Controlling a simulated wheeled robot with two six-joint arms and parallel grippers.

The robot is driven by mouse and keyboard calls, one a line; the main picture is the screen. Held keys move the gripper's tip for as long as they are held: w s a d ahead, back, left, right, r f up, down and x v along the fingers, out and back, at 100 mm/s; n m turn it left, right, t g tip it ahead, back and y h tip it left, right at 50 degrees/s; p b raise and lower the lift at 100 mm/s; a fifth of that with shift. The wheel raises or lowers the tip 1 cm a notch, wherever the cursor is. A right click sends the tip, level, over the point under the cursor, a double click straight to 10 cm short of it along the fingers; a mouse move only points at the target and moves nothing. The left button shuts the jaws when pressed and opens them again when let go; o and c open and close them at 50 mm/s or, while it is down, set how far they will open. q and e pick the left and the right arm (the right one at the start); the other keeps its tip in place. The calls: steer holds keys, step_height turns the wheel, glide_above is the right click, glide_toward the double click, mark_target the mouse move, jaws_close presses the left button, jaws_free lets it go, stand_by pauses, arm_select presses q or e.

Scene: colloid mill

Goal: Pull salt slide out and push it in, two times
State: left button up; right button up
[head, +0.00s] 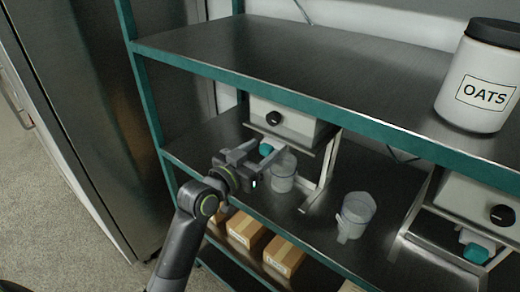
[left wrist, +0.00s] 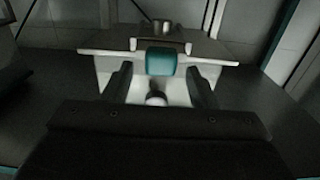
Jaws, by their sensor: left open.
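A pale dispenser (head: 285,118) with a black knob sits under the upper shelf in the head view. A teal slide handle (head: 266,149) shows at its underside. The teal handle (left wrist: 160,61) is centred in the left wrist view, in front of a pale body. My left gripper (head: 268,156) is open, with its fingers (left wrist: 161,86) pointing at the handle, one on each side of its line. I cannot tell whether they touch it. No salt label is visible. My right gripper is out of view.
A second dispenser (head: 470,205) with its own teal handle (head: 475,253) stands at the right. A clear cup (head: 284,177) stands close to my left gripper, and another cup (head: 356,213) stands further right. An oats jar (head: 480,85) is on the upper shelf (head: 270,55). Boxes (head: 284,256) lie below.

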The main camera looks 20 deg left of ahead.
arm_select(q)
steer(key=shift+w, duration=0.1)
steer(key=shift+c, duration=0.4)
jaws_close()
steer(key=v, duration=0.5)
steer(key=shift+p, duration=0.3)
steer(key=shift+w, duration=0.1)
steer(key=shift+o, duration=0.4)
jaws_free()
